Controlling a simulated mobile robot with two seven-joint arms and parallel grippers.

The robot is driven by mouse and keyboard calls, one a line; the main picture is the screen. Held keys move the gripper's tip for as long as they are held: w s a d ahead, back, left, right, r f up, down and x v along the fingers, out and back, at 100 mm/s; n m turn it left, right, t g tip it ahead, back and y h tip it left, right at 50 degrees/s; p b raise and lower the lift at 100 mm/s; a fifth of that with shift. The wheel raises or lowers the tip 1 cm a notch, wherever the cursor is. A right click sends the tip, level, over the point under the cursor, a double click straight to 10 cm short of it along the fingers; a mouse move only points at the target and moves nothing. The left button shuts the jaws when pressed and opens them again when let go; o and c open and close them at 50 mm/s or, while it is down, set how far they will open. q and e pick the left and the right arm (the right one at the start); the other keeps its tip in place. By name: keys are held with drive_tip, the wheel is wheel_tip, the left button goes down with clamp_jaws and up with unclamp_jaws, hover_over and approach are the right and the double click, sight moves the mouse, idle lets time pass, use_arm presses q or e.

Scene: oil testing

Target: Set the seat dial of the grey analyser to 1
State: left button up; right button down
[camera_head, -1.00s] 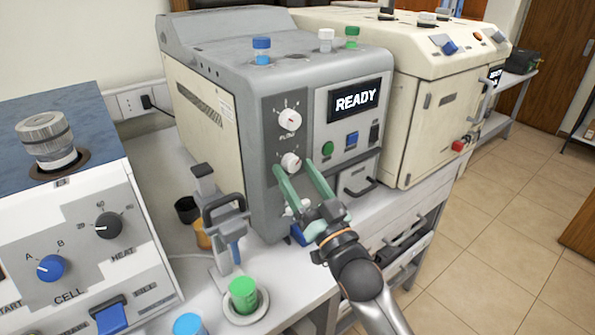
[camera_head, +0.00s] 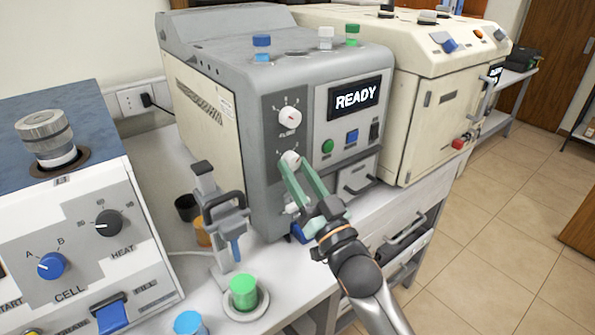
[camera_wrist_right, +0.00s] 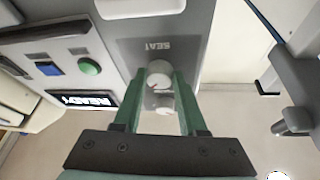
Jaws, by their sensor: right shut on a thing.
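The grey analyser (camera_head: 190,50) stands on the bench with a READY display. Its seat dial (camera_head: 290,158) is the white knob in the middle of the dark front strip, below the flow dial (camera_head: 290,117). In the right wrist view, the seat dial (camera_wrist_right: 158,73) sits by the upside-down SEAT label. My right gripper (camera_head: 293,164) has its green fingers closed in on either side of the seat dial, holding it. The fingers hide the dial's sides and marks, so its setting cannot be read. My left gripper is not in view.
A cream machine (camera_head: 445,100) adjoins on the right.

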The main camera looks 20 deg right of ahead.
drive_tip(key=shift+n, duration=0.5)
drive_tip(key=n+y, duration=0.1)
drive_tip(key=n, duration=0.1)
drive_tip(key=n+y, duration=0.1)
drive_tip(key=n, duration=0.1)
drive_tip(key=n+y+p, duration=0.1)
drive_tip(key=shift+w+d+n+g, duration=0.1)
drive_tip(key=shift+d+n+g, duration=0.15)
drive_tip(key=shift+n+g, duration=0.15)
drive_tip(key=n+g+y+p, duration=0.1)
drive_tip(key=n, duration=0.2)
drive_tip(key=n+g+y, duration=0.1)
drive_tip(key=n+y, duration=0.1)
drive_tip(key=n, duration=0.1)
drive_tip(key=shift+w+d+r+n+y+p, duration=0.1)
drive_tip(key=shift+d+r+n+y+p, duration=0.1)
drive_tip(key=shift+n+y+p, duration=0.15)
drive_tip(key=n+g+p, duration=0.1)
drive_tip(key=n, duration=0.2)
drive_tip(key=n+g+y+p, duration=0.1)
drive_tip(key=n+g, duration=0.1)
drive_tip(key=n, duration=0.2)
drive_tip(key=shift+d+r+p, duration=0.15)
drive_tip(key=shift+d+p, duration=0.05)
drive_tip(key=shift+p, duration=0.1)
drive_tip(key=shift+n+g, duration=0.8)
drive_tip(key=shift+n, duration=1.25)
drive_tip(key=shift+c, duration=2.3)
unclamp_jaws()
